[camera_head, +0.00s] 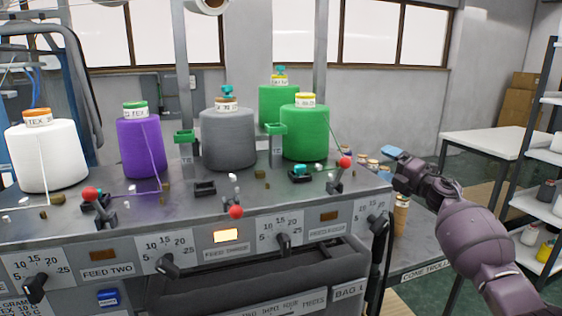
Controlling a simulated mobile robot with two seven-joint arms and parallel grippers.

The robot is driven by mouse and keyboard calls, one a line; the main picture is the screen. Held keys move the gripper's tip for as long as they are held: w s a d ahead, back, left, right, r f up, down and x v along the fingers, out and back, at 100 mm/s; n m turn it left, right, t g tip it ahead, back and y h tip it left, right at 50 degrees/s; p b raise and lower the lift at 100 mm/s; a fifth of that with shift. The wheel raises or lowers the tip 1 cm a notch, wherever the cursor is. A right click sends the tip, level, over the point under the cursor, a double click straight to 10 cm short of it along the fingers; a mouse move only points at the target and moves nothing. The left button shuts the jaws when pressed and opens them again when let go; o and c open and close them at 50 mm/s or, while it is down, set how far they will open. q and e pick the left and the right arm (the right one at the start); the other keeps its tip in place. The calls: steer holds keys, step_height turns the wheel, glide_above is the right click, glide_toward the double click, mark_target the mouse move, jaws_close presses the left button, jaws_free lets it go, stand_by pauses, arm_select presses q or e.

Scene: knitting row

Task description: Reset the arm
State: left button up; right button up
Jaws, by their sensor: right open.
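My right arm (474,236) comes in from the lower right. Its gripper (400,167) is beside the right end of the knitting machine's top panel (290,200), open, with nothing seen between its fingers. A blue part shows at its tip. It is to the right of the right-hand red-knobbed lever (343,165), with a gap between them. Two other red-knobbed levers stand at the left (91,195) and in the middle (236,211). My left gripper is not in view.
White (45,158), purple (141,148), grey (229,140) and green (305,132) yarn cones stand on the machine. A cone trolley (420,268) is below my right gripper. A white table (497,143) and a shelf rack (545,180) stand at the right.

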steer(key=w+d+r+m+t+h, duration=0.25)
steer(key=d+m+t+h, duration=0.3)
steer(key=m, duration=0.35)
steer(key=w+d+f+m+g+h, duration=0.1)
steer(key=d+f+m+g+h, duration=0.5)
steer(key=m+h, duration=0.7)
steer(key=s+a+f+m+y, duration=0.1)
steer(key=s+a+f+y, duration=0.1)
steer(key=s+f, duration=0.6)
steer(key=s+a+f+m+y, duration=0.1)
steer(key=s+f+m+y, duration=0.2)
steer(key=f, duration=1)
steer(key=s+a+f+n+g, duration=0.1)
steer(key=s+a+f, duration=0.2)
steer(key=s+f, duration=0.55)
steer(key=s+a+f+g, duration=0.2)
steer(key=s+f, duration=0.4)
steer(key=s, duration=0.6)
steer(key=s+a+f+m, duration=0.1)
steer(key=s+a, duration=0.1)
steer(key=s, duration=1)
steer(key=s+a+f+m+g, duration=0.1)
steer(key=s+a, duration=0.2)
steer(key=s, duration=1)
steer(key=shift+f+y, duration=0.15)
steer(key=shift+y, duration=0.3)
